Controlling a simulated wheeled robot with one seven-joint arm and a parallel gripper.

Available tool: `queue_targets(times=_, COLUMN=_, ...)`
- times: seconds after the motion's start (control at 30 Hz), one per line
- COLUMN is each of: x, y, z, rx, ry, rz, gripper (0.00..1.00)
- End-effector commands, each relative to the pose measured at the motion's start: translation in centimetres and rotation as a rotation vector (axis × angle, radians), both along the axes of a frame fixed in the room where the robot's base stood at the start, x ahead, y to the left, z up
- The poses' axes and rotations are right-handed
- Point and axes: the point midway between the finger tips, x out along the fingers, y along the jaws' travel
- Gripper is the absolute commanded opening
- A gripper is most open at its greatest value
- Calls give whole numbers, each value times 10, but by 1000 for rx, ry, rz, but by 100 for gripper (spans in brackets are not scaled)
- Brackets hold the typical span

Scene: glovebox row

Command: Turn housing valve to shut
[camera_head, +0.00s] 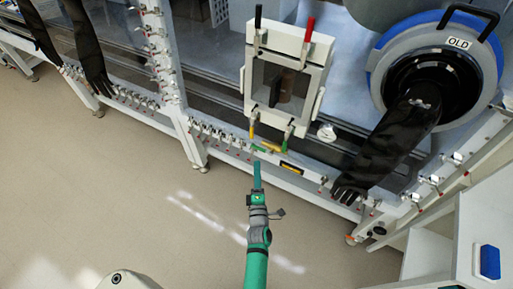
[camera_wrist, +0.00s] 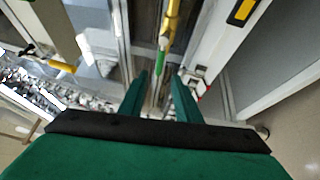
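The white filter housing (camera_head: 286,75) hangs on the glovebox front in the head view, with a dark window and black and red handles on top. Small yellow and green valve parts (camera_head: 268,147) sit below it. In the wrist view a yellow valve lever (camera_wrist: 171,25) with a green end (camera_wrist: 163,56) points toward my gripper. My gripper (camera_head: 257,165) is below these parts in the head view. In the wrist view its two green fingers (camera_wrist: 159,78) are apart, with the green end just beyond the gap. I cannot tell whether they touch it.
A round port marked OLD (camera_head: 433,75) with a hanging black glove (camera_head: 385,150) is at the right. More black gloves (camera_head: 90,50) hang at the left. A rail with several small taps (camera_head: 225,138) runs along the front.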

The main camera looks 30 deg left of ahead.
Motion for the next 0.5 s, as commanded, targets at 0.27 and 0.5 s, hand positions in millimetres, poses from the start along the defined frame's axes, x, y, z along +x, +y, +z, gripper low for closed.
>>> queue_targets(times=0.27, x=23, y=17, z=3, rx=-5, ry=-6, rz=3, gripper=30)
queue_targets(times=0.5, x=59, y=39, z=6, rx=-2, ry=-5, rz=3, gripper=30)
